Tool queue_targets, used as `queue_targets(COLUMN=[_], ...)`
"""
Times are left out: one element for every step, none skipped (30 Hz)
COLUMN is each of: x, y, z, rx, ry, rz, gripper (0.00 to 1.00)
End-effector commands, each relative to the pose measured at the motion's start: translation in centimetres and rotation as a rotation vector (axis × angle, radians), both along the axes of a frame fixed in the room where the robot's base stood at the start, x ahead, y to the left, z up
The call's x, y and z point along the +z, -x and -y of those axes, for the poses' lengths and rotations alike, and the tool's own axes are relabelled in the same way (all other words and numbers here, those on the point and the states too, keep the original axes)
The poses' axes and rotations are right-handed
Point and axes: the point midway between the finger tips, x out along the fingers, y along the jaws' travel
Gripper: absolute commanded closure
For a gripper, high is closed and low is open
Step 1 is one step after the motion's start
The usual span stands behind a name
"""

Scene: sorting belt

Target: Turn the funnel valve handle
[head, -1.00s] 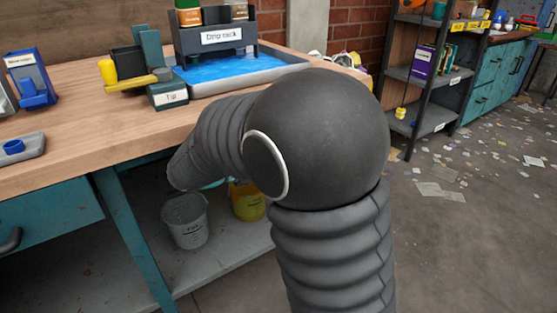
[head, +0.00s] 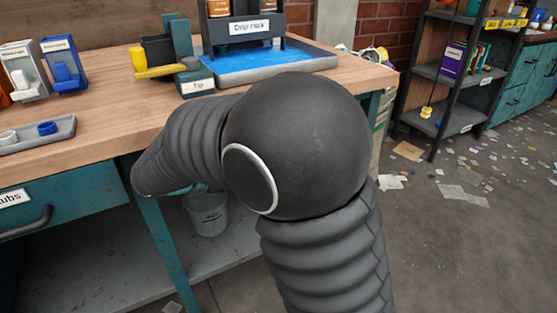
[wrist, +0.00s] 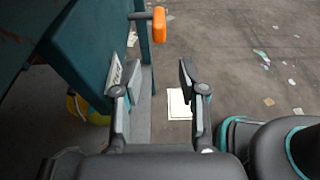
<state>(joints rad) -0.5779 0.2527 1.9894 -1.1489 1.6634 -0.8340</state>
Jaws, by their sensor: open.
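No funnel is recognisable in either view. In the wrist view an orange grip (wrist: 159,24) on a short dark rod sticks out beside a teal upright; I cannot tell whether it is the valve handle. My gripper (wrist: 159,68) is open, its two fingers apart with nothing between them. The orange grip is above the fingertips in the picture, apart from them. In the head view my gripper is hidden behind my own arm, low by the front of the bench.
The wooden bench (head: 110,140) carries a drip rack (head: 246,28) over a blue tray, a yellow lever (head: 160,72) by a "Tip" label and a small grey tray (head: 38,137). A grey bucket (head: 207,213) stands beneath. Open floor with scattered paper lies right.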

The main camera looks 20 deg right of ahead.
Motion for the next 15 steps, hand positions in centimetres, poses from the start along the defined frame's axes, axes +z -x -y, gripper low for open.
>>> queue_targets(x=[0.0,0.0,0.0,0.0,0.0,0.0,0.0,0.0,0.0,0.0,0.0,0.0,0.0,0.0,0.0], y=[0.1,0.2,0.3,0.3,0.4,0.4,0.4,0.4,0.5,0.5,0.5,0.5,0.5,0.5,0.5], z=[-0.7,-0.9,-1.2,-1.4,-1.6,-1.7,-1.8,-1.9,-1.9,-1.9,-1.9,-1.9,-1.9,-1.9,-1.9], rx=[0.002,0.001,0.001,0.001,0.001,0.001,0.001,0.0,0.0,0.0,-0.001,-0.001,-0.001,-0.001,-0.001], ry=[0.0,0.0,0.001,0.001,0.0,0.0,0.0,0.0,0.0,0.0,0.0,0.0,0.0,0.0,0.0], rz=[0.001,0.0,0.0,0.0,0.0,0.0,0.0,0.0,0.0,0.001,0.001,0.001,0.001,0.001,0.001], gripper=[0.58,0.58,0.58,0.58,0.58,0.58,0.58,0.58,0.58,0.58,0.58,0.58,0.58,0.58,0.58])
